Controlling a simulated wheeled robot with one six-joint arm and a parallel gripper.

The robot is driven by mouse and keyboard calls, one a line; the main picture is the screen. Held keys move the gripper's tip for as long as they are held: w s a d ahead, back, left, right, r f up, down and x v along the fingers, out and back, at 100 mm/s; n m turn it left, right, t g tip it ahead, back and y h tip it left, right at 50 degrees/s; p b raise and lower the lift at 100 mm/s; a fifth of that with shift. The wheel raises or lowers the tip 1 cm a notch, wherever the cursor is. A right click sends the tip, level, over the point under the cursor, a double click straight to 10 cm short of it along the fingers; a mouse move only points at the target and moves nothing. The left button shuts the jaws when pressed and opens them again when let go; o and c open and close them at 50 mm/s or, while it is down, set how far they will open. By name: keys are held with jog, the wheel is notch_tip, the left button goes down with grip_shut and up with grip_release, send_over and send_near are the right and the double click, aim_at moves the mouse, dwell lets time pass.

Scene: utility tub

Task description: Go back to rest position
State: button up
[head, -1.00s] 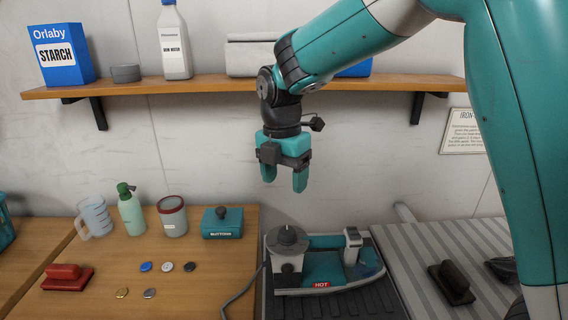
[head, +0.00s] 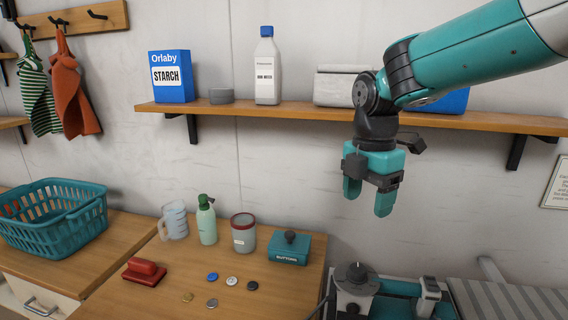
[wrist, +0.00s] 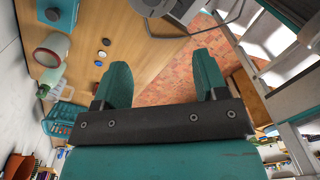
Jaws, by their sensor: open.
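In the wrist view my gripper (wrist: 160,85) also shows open and empty, with the counter and a brick-patterned floor beyond the fingers.
A shelf (head: 300,113) holds a starch box (head: 171,77) and a white bottle (head: 267,72). On the counter are a teal basket (head: 52,222), a jug, a spray bottle, a buttons box (head: 290,248) and several loose buttons.

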jog(key=s+a+f+m+y, duration=0.1)
jog(key=s+a+m+y, duration=0.1)
jog(key=s+m, duration=0.6)
jog(key=s+a+f+m+y, duration=0.1)
jog(key=s+m+y, duration=0.1)
jog(key=s+m, duration=0.6)
jog(key=s, duration=0.7)
jog(key=shift+s+a, duration=0.25)
jog(key=shift+a, duration=0.1)
dwell(0.4)
